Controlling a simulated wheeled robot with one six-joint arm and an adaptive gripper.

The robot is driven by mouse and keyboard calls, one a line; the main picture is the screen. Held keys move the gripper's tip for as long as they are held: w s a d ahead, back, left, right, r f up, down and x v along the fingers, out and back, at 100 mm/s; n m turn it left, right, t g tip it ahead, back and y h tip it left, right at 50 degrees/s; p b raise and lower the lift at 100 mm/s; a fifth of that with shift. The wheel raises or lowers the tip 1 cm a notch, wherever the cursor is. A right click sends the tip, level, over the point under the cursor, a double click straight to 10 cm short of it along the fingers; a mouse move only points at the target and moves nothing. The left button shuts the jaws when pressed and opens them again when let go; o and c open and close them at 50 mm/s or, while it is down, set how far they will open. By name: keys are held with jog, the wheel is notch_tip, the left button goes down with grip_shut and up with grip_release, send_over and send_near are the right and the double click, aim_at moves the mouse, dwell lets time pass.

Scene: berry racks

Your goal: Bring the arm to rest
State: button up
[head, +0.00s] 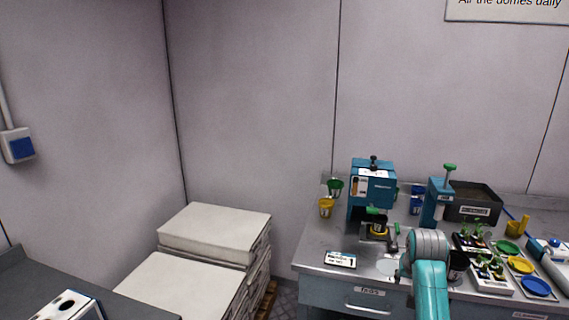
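My arm (431,290), teal with a grey joint (428,244), rises from the bottom edge in front of the steel bench (318,258). My gripper (382,238) seems to be the small dark and grey shape left of that joint, close to a yellow-banded pot (378,227) under the blue bench machine (372,187). It is too small and too covered to tell whether its fingers are open or shut, or whether they touch the pot.
A dark pot (457,265) stands just right of my arm. Seedling trays (490,284), coloured dishes (520,265), a blue stand with a green knob (437,200) and a dark bin (473,203) fill the right side. Stacked white sacks (215,232) stand left of the bench.

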jog(key=s+a+f+n+t, duration=0.1)
jog(key=s+a+f, duration=0.2)
jog(key=s+f, duration=0.35)
jog(key=s+a+f+t, duration=0.1)
jog(key=s+a+f, duration=0.15)
jog(key=f, duration=0.75)
jog(key=s+a+f+n+t, duration=0.15)
jog(key=s+a+f, duration=0.25)
jog(key=s, duration=0.9)
jog(key=s+a+f+t, duration=0.2)
jog(key=s+a+f, duration=0.15)
jog(key=s, duration=0.95)
jog(key=s+a+r+n+t+y, duration=0.1)
jog(key=s+r+t, duration=0.1)
jog(key=s+r, duration=0.7)
jog(key=s+a+r+t+y, duration=0.1)
jog(key=s+a+r+t, duration=0.1)
jog(key=s+r, duration=0.7)
jog(key=s, duration=0.7)
jog(key=shift+s+r+n, duration=0.2)
jog(key=shift+n, duration=0.15)
